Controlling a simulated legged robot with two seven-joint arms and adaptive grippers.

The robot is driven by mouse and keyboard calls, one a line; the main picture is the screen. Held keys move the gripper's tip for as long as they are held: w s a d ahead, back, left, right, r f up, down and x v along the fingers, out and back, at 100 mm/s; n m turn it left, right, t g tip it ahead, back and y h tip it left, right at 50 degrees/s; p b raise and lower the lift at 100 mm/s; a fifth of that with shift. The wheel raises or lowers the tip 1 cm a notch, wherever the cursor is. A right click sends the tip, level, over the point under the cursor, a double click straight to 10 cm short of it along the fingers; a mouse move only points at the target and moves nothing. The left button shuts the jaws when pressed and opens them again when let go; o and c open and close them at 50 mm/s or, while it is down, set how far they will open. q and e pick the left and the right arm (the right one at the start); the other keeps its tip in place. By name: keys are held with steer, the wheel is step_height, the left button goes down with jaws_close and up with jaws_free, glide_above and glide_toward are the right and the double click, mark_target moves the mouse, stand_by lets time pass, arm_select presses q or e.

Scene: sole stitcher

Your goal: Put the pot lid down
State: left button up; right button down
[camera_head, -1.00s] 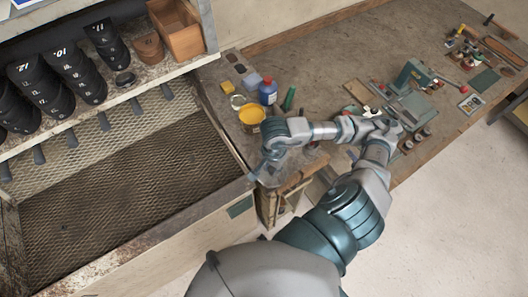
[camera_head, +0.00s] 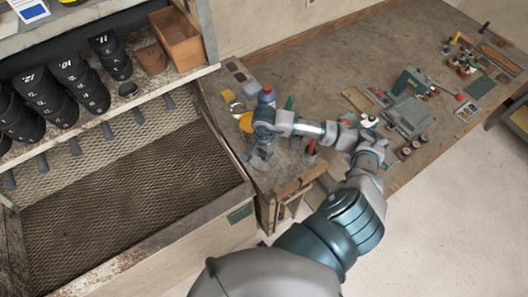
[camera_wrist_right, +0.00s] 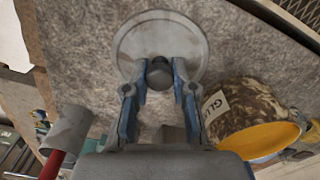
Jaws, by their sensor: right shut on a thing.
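The pot lid (camera_wrist_right: 133,42) is a pale grey disc with a dark round knob (camera_wrist_right: 159,73). My right gripper (camera_wrist_right: 160,82) has its two blue-grey fingers around the knob, shut on it. The lid lies flat over the worn grey bench top; whether it touches cannot be told. In the head view my right gripper (camera_head: 259,158) is at the bench's near left corner. The glue pot (camera_wrist_right: 232,105), with a paper label and yellow top, stands right of the fingers; in the head view its yellow top (camera_head: 246,122) is partly hidden by my arm. My left gripper is out of view.
A blue bottle (camera_head: 266,95) and a yellow block (camera_head: 227,95) stand behind the pot. A red-handled tool (camera_wrist_right: 53,163) is left of the gripper in the wrist view. A mesh-floored tray (camera_head: 120,190) adjoins the bench on the left.

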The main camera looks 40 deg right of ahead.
steer(key=shift+a, duration=0.2)
steer(key=shift+a, duration=0.1)
steer(key=c, duration=1.2)
jaws_free()
steer(key=shift+a, duration=0.1)
steer(key=shift+o, duration=1.2)
